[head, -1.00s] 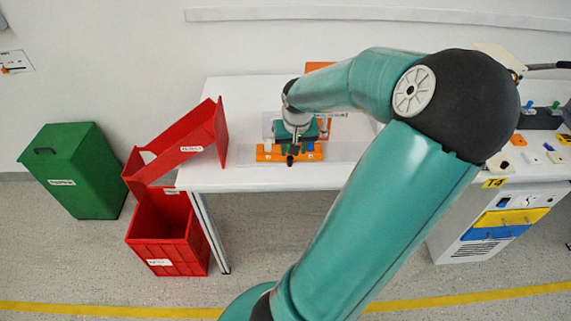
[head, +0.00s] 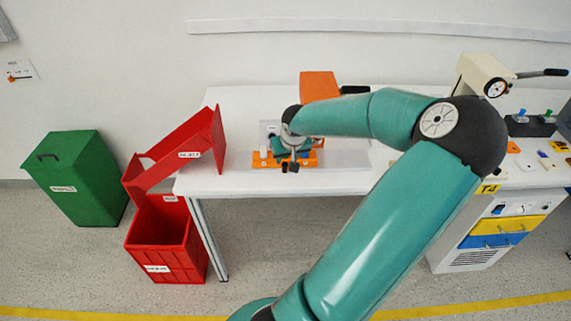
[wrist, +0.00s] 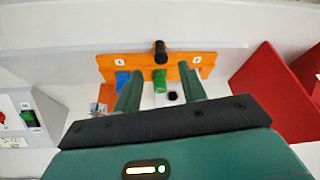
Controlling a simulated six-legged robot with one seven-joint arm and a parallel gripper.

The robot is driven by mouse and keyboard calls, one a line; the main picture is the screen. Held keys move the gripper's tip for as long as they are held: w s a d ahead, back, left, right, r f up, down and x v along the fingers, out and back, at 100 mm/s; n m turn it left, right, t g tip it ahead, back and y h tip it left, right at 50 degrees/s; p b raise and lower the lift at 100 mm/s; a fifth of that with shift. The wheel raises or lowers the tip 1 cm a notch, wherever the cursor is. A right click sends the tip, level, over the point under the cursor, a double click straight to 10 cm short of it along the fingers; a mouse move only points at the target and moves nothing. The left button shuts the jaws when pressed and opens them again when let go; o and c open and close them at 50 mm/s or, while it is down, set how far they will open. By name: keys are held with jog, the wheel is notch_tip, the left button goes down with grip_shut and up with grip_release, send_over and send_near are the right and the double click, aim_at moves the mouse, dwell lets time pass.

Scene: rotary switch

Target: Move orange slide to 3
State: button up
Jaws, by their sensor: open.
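An orange panel (wrist: 144,65) stands on the white table in the wrist view, with labels near its two ends, a black knob (wrist: 160,51), a blue part (wrist: 122,80) and a green part (wrist: 160,80). In the head view the orange piece (head: 264,161) lies partly under my gripper (head: 289,165). In the wrist view my gripper (wrist: 159,90) is open, its two fingers apart over the panel's front, with the green part showing between them. I cannot tell which part is the slide, nor read a 3.
A red box (wrist: 265,80) is at the right in the wrist view. A beige device (head: 480,78) stands at the table's back right.

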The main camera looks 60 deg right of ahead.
aim_at(285, 164)
jog(key=x, duration=0.5)
jog(key=shift+f, duration=0.25)
grip_shut()
